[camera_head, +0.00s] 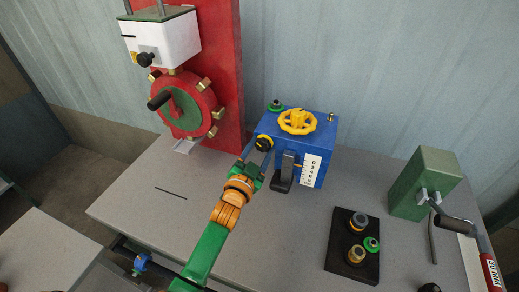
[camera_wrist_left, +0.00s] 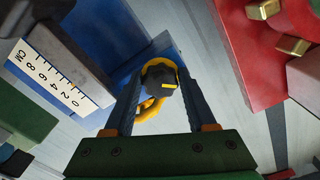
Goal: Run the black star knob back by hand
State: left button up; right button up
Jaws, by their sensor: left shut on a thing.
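The gripper (camera_wrist_left: 160,88) hides part of the knob's sides. My right gripper does not show.
A yellow handwheel (camera_head: 297,121) tops the blue box, and a white scale (camera_head: 311,170) is on its front. A red machine (camera_head: 222,75) with a crank wheel stands at the left. A black tray (camera_head: 341,262) and a green block (camera_head: 424,179) are at the right.

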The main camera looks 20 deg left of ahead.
pick_arm(q)
jog(key=shift+r, duration=0.3)
jog(key=o, duration=1.1)
jog(key=shift+c, duration=0.2)
jog(key=o, duration=0.3)
jog(key=shift+w+f, duration=0.1)
jog(key=shift+f, duration=0.1)
jog(key=s, duration=0.7)
jog(key=shift+a, duration=0.1)
